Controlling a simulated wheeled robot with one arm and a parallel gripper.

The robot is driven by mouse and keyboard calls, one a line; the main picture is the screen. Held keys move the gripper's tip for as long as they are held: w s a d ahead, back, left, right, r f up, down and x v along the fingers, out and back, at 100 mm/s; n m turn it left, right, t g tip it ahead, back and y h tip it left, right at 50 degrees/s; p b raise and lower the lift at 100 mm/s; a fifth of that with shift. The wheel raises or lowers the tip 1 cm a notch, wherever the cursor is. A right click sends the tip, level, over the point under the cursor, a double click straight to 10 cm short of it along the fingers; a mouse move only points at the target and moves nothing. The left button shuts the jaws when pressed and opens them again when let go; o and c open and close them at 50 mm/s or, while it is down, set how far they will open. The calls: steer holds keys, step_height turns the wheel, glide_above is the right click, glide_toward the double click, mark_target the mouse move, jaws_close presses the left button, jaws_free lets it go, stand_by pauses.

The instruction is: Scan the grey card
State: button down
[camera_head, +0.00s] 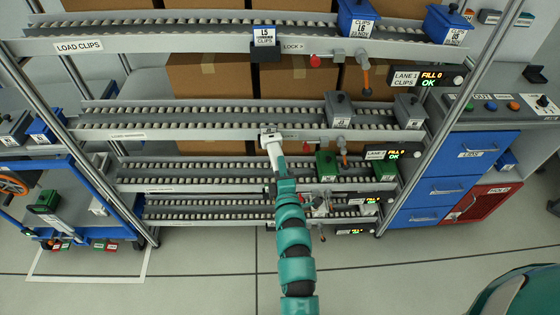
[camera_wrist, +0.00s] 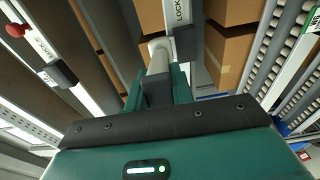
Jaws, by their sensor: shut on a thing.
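My gripper (camera_head: 277,165) reaches up to the second lane's front rail in the head view. Grey bins (camera_head: 340,108) (camera_head: 408,112) stand at the right end of this lane.
A blue card holder (camera_head: 264,36) marked L5 hangs on the top rail, with blue bins (camera_head: 357,18) to its right. Green bins (camera_head: 327,165) stand on the lane below. A blue cart (camera_head: 70,200) is at left, a blue drawer cabinet (camera_head: 440,190) at right. Floor in front is clear.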

steer(key=shift+s+d+p, duration=0.2)
steer(key=shift+s+p, duration=0.2)
steer(key=shift+s, duration=0.5)
steer(key=shift+s+d+p, duration=0.15)
steer(key=shift+s+p, duration=0.25)
steer(key=shift+s, duration=0.5)
steer(key=shift+s+d+p, duration=0.2)
steer(key=shift+s+p, duration=0.2)
steer(key=shift+s, duration=0.5)
steer(key=shift+r, duration=0.15)
